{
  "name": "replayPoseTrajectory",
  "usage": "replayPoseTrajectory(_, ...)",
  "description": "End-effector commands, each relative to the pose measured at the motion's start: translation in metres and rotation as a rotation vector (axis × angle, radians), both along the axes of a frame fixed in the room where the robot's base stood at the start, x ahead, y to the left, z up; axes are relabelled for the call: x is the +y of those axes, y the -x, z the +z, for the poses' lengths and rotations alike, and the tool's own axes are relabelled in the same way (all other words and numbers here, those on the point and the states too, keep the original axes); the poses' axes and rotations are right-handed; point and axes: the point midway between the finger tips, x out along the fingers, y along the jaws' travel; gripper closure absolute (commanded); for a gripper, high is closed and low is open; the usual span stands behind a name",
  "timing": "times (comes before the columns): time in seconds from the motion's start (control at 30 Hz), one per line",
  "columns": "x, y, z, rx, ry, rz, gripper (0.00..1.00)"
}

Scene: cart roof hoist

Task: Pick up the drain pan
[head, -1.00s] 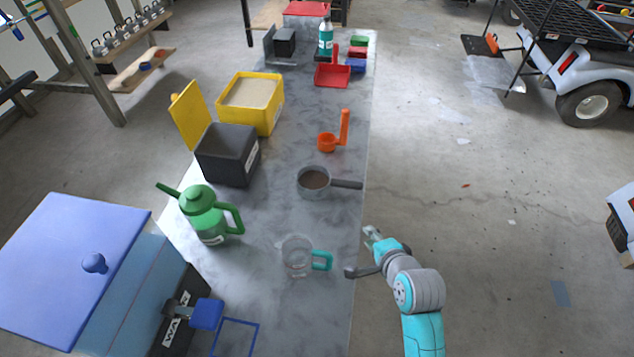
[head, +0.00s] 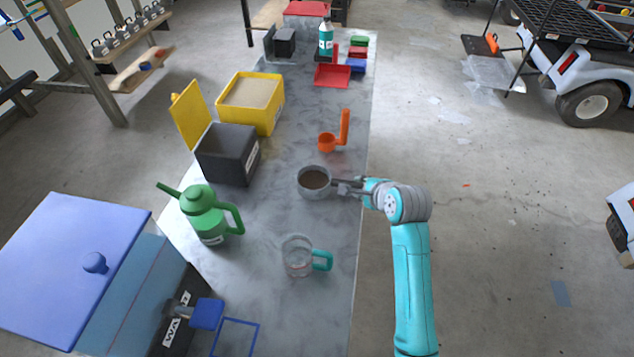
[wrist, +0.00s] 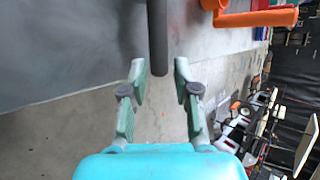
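The drain pan (head: 314,183) is a small grey pot with brown contents and a dark handle pointing right. It sits upright on the grey bench, near the right edge. My gripper (head: 345,187) is at the handle in the head view and partly covers it. In the wrist view the dark handle (wrist: 158,40) comes down from the top, its end just ahead of and between the open fingers of my gripper (wrist: 160,80). A gap shows on both sides, and the fingers do not touch the handle there.
An orange scoop (head: 328,141) stands behind the pan. A clear jug with a teal handle (head: 322,261) stands in front, a green can (head: 205,215) at front left, and a dark open box (head: 228,155) to the left. The bench (head: 275,215) is bare around the pan.

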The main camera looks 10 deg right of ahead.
Motion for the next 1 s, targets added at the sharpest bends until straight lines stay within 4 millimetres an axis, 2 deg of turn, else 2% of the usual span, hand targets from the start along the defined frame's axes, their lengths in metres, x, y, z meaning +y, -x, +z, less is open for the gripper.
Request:
replayPoseTrajectory(0.17, 0.001, -0.009, -0.009, 0.001, 0.001, 0.001, 0.70)
replayPoseTrajectory(0.47, 0.006, -0.036, -0.034, 0.000, 0.001, 0.001, 0.70)
replayPoseTrajectory(0.77, 0.006, -0.039, -0.038, -0.001, 0.001, 0.000, 0.70)
replayPoseTrajectory(0.9, 0.006, -0.039, -0.038, -0.001, 0.001, 0.000, 1.00)
replayPoseTrajectory(1.0, 0.006, -0.039, -0.037, -0.002, 0.001, 0.000, 1.00)
